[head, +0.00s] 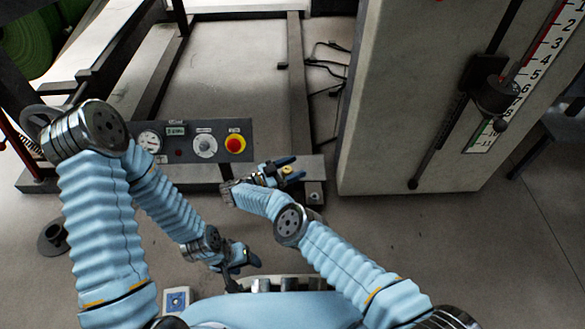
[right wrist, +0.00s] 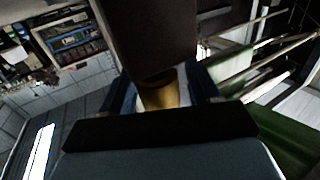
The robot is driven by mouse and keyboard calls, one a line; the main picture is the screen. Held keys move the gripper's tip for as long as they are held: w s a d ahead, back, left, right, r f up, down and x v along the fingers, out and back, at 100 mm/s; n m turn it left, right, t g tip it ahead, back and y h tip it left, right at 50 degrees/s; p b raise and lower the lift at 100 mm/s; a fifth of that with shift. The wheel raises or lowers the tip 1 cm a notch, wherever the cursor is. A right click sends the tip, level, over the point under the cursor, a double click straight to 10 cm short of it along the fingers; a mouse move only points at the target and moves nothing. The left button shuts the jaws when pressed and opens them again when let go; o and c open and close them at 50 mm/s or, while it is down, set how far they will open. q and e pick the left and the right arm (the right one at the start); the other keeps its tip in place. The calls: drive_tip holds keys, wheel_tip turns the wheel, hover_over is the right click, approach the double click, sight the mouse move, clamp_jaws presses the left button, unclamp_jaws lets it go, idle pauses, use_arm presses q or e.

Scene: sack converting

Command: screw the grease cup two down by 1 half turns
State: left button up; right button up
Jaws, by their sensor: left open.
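A brass grease cup (right wrist: 165,95) sits under a dark block (right wrist: 150,40) in the right wrist view; its number cannot be read. My right gripper (head: 286,171) is at the end of the steel frame, with its blue fingers on both sides of the cup. The fingers appear shut on it. In the head view only a small brass spot (head: 287,169) shows between the fingers. My left gripper (head: 247,261) is open and empty, low in front of my body, away from the cup.
A control panel (head: 196,142) with a gauge, a dial and a red button on yellow stands left of my right gripper. A large grey cabinet (head: 400,110) with a scale rises at right. Cables (head: 328,70) lie on the floor behind.

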drive_tip(key=shift+n+t, duration=0.3)
drive_tip(key=shift+t, duration=0.2)
